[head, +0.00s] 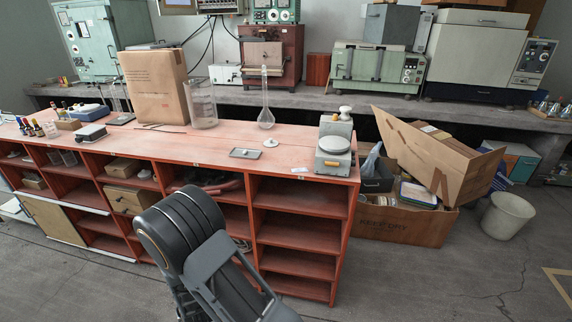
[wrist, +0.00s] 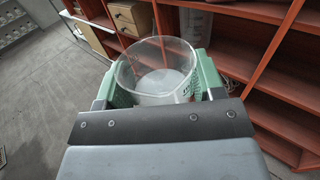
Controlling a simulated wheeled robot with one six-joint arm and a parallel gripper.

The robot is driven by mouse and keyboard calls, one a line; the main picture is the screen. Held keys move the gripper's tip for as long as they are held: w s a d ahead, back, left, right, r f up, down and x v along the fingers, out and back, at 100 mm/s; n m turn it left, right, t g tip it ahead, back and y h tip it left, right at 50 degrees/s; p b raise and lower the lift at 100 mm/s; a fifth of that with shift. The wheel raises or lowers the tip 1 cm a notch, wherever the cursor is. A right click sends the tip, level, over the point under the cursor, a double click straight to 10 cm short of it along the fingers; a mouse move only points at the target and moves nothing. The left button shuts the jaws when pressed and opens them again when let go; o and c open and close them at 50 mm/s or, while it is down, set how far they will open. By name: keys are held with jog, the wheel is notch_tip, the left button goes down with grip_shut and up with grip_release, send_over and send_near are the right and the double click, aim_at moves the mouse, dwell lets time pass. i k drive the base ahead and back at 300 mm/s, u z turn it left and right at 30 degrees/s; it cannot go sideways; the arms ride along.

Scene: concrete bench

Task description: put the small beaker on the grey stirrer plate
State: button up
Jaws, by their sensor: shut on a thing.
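My gripper (wrist: 164,86) is shut on the small beaker (wrist: 155,68), a clear glass with its open rim toward the wrist camera. Its green fingers press on the left and right sides of the glass. The bottom of the beaker looks pale; I cannot tell if it holds anything. The grey stirrer plate (head: 333,147), a grey box with a round top, stands at the right end of the red bench (head: 290,145). Its round top looks bare. In the head view my arm is in front of the shelves, and the gripper and beaker are hidden.
A tall beaker (head: 201,103), a long-necked flask (head: 266,105), a small white item (head: 270,142) and a flat grey item (head: 245,153) stand left of the stirrer. A brown box (head: 153,87) is farther left. Open cardboard boxes (head: 402,222) lie right of the bench.

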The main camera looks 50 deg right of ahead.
aim_at(335, 142)
jog(key=k, duration=0.95)
jog(key=z, duration=1.3)
jog(key=i, duration=0.9)
jog(key=u, duration=1.3)
